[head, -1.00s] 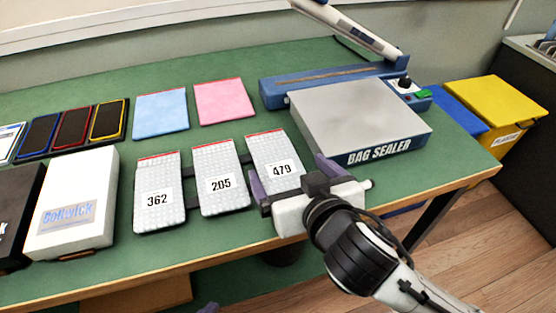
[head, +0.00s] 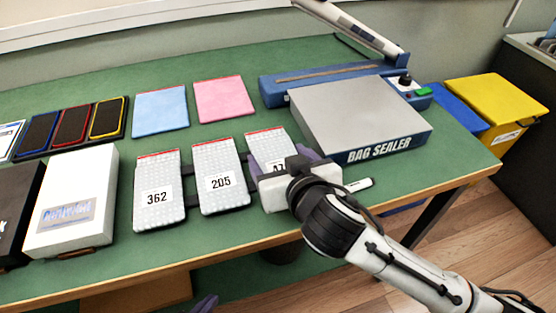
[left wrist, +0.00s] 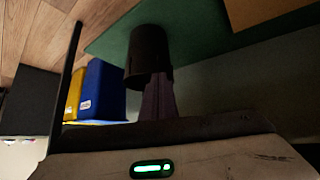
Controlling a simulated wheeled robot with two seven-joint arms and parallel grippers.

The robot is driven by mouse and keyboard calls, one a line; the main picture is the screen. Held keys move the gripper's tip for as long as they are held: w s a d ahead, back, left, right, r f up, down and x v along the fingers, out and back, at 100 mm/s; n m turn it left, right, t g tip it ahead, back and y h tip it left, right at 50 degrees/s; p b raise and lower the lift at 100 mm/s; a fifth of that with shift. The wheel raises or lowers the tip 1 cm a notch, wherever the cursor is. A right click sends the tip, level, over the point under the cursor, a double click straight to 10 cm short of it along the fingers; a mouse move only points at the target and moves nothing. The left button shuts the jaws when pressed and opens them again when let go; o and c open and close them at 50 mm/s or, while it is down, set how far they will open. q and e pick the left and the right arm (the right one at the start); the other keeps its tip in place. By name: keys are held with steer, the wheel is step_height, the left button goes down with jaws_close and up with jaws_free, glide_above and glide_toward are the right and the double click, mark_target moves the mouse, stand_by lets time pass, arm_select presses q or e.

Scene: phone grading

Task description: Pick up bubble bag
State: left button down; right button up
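Three grey bubble bags with red top edges lie in a row on the green table in the head view: bag 362 (head: 158,178), bag 205 (head: 221,168) and bag 479 (head: 270,141). My right gripper (head: 288,160) is low over bag 479, its purple fingers apart at the bag's left and right sides. It hides the lower part of the bag and part of its number. My left gripper (head: 206,304) barely shows at the bottom edge, off the table's front. In the left wrist view its purple fingers (left wrist: 159,98) look together, with nothing seen between them.
A bag sealer (head: 360,115) stands right of the bags. Blue (head: 161,112) and pink (head: 224,100) pouches lie behind them. A white box (head: 72,200) and a phone tray (head: 74,145) are to the left. Yellow (head: 495,98) and blue (head: 458,108) bins stand beyond the table.

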mark_target(279, 162)
steer(key=shift+r, duration=0.15)
steer(key=shift+c, duration=0.2)
step_height(279, 162, up, 10)
steer(key=p, duration=0.1)
steer(key=shift+p, duration=0.3)
stand_by(0.6)
